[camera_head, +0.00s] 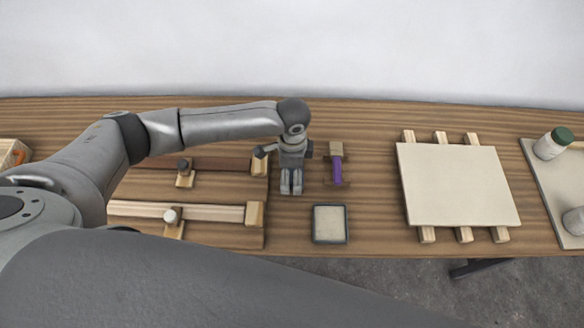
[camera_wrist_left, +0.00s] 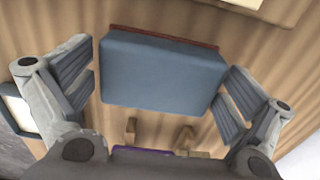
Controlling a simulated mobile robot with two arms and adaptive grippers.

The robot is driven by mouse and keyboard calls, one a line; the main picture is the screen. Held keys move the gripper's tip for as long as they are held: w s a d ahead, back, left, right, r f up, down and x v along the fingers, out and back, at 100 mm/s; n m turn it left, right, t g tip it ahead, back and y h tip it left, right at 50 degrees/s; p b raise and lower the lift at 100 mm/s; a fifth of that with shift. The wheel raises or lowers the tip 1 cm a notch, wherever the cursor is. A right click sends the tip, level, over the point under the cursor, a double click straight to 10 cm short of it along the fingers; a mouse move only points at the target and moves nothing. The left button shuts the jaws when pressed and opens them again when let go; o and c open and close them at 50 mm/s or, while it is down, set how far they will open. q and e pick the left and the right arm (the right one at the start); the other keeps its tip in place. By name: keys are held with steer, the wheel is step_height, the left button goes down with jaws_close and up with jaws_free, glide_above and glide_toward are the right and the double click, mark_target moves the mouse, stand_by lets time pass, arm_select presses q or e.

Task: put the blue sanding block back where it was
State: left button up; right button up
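The blue sanding block (camera_wrist_left: 162,72) shows in the left wrist view as a blue-grey block with a reddish-brown layer along its far edge. It lies between the two fingers of my left gripper (camera_wrist_left: 160,92), over the wooden bench. The fingers are spread, with a strip of bench visible between the left finger and the block. In the head view my left gripper (camera_head: 291,188) points down at the bench, left of a purple-handled tool (camera_head: 336,170). The block is not visible there, apparently hidden by the gripper. My right gripper is not in view.
A shallow dark-rimmed square tray (camera_head: 330,224) sits near the bench's front edge. Left are clamp bars with wooden blocks (camera_head: 254,214). Right are a pale panel (camera_head: 456,185) on slats and a tray holding a green-lidded jar (camera_head: 552,143). Bare bench (camera_head: 372,190) lies before the panel.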

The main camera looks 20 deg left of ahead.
arm_select(q)
steer(key=shift+r, duration=0.55)
step_height(320, 180, up, 11)
steer(key=b, duration=0.2)
steer(key=shift+r, duration=0.15)
